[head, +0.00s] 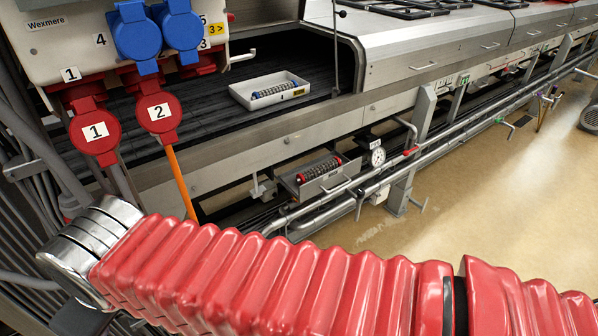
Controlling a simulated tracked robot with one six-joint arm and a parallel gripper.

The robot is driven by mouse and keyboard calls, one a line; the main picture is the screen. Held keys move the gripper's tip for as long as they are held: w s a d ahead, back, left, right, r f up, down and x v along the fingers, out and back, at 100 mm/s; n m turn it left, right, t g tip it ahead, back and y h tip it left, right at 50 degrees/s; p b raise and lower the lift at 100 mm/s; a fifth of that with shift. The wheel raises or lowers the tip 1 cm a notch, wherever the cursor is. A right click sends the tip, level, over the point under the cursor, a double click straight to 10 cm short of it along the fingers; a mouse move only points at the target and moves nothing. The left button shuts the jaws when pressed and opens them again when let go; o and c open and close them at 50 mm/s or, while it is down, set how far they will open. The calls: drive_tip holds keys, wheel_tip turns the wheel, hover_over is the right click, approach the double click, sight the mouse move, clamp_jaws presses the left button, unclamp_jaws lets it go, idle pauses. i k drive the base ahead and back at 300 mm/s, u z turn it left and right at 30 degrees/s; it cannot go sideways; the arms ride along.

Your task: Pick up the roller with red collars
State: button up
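The roller with red collars (318,169) lies in a grey metal tray (338,182) low on the side of the dryer, below the belt level. It has a dark, ribbed body with red at its ends. A second roller with blue collars (276,90) lies in a white tray (240,93) on the dark belt under the hood opening. My gripper is not in view.
Pipes (450,142), a pressure gauge (378,157) and valves run along the dryer's side close to the grey tray. A box with blue and red plugs (96,131) hangs at upper left, with an orange cable (181,183) below.

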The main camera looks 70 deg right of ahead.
sight(301, 178)
drive_tip(key=u, duration=1.45)
drive_tip(key=k, duration=2.25)
drive_tip(key=z, duration=0.65)
